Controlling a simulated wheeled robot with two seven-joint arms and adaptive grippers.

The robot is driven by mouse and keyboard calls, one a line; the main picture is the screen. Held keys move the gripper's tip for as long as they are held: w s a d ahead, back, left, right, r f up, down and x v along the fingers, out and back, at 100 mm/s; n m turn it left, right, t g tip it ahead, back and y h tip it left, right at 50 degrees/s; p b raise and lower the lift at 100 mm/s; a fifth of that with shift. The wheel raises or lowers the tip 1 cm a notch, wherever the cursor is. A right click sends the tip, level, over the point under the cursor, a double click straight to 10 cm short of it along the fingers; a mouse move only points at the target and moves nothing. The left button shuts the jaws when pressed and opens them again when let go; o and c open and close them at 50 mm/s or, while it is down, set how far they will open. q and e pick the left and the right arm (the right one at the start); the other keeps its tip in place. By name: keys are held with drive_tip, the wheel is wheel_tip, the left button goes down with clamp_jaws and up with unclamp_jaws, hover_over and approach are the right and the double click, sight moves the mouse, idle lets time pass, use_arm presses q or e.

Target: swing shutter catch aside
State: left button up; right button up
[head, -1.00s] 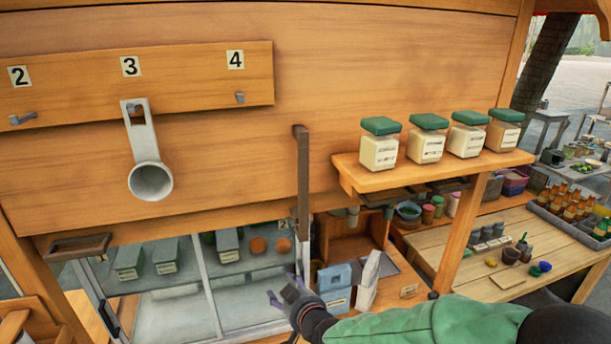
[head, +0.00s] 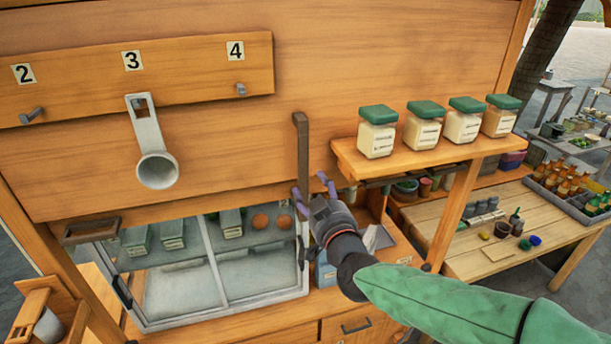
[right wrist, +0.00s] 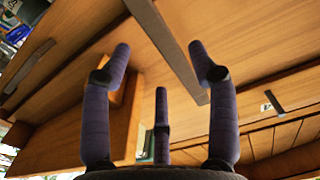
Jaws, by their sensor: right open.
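The shutter catch (head: 302,145) is a dark brown upright bar on the wooden shutter (head: 230,145), right of the hook rail. In the right wrist view the catch (right wrist: 165,43) runs diagonally down between the open fingers of my right gripper (right wrist: 160,65), beyond the tips. I cannot tell whether a finger touches it. My left gripper is out of view.
A grey scoop (head: 150,140) hangs on the numbered rail to the left. A glass-fronted case (head: 205,270) and the counter lie below. A side table (head: 520,230) stands at right.

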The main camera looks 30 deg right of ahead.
sight(307, 178)
drive_tip(key=shift+x, duration=3.5)
drive_tip(key=shift+c, duration=0.2)
